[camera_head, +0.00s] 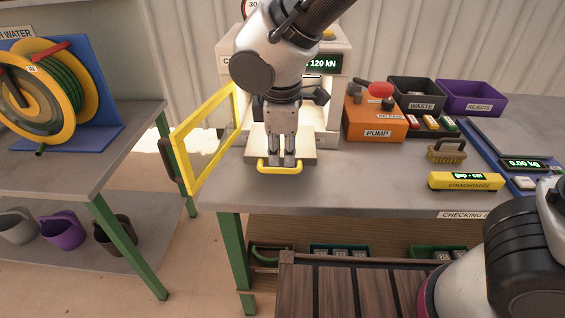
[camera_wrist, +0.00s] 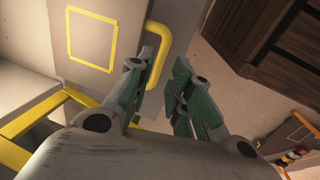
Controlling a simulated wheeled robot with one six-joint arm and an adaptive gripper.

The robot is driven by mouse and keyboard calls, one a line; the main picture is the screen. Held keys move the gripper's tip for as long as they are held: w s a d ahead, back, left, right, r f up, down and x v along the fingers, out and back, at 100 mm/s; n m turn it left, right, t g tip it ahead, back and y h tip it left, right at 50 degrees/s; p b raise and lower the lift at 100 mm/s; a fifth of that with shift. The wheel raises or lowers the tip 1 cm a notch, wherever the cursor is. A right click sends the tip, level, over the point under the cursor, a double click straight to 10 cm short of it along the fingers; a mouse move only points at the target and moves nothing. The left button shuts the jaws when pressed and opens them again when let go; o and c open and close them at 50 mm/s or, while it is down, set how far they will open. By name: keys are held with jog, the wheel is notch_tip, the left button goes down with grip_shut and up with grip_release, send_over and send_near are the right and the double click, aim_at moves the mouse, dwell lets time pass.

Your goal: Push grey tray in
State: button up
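The grey tray (camera_head: 310,146) sticks out of the front of the press and has a yellow handle (camera_head: 280,170) on its front edge. In the wrist view the tray (camera_wrist: 125,15) shows a yellow square outline on its top, with no block on it. My gripper (camera_head: 282,162) points down at the handle. In the wrist view its green-padded fingers (camera_wrist: 158,80) stand apart, and the handle (camera_wrist: 160,45) runs down into the gap between them. Whether a finger touches the handle is hard to tell.
The press (camera_head: 333,90) stands behind, its yellow-framed guard door (camera_head: 203,140) swung open at left. An orange pump box (camera_head: 375,120) is right of the tray. A yellow straightedge (camera_head: 465,181) and a brush (camera_head: 446,152) lie further right. The table front is clear.

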aim_at(283, 169)
jog(key=shift+w+f, duration=0.2)
jog(key=shift+f, duration=0.95)
jog(key=shift+w+f, duration=0.2)
jog(key=shift+f, duration=0.9)
grip_shut()
jog(key=w, duration=1.2)
jog(key=shift+w+a, duration=0.2)
grip_release()
notch_tip(283, 169, up, 12)
jog(key=s, duration=0.2)
jog(key=shift+s, duration=0.15)
